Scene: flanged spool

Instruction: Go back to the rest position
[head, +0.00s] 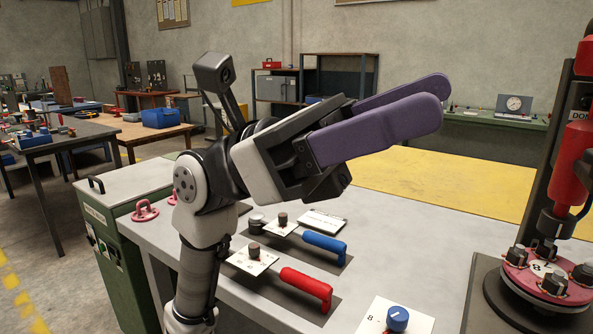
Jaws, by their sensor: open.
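My gripper (428,100) is raised above the grey workbench (190,234), its two purple fingers pointing right and slightly up. The fingers are apart and hold nothing. A flanged red and dark part (545,275) sits at the right edge under a red cylindrical tool (572,160) on a dark post. A blue-handled tool (324,246) and a red-handled tool (306,287) lie on the bench below my gripper. My arm hides part of the bench.
A blue knob (397,319) stands on a white card at the front. Small dark-topped pieces (255,252) stand on white cards. A pink handled item (145,210) is at the left. A green cabinet (115,260) adjoins the bench. A yellow surface (440,195) lies behind.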

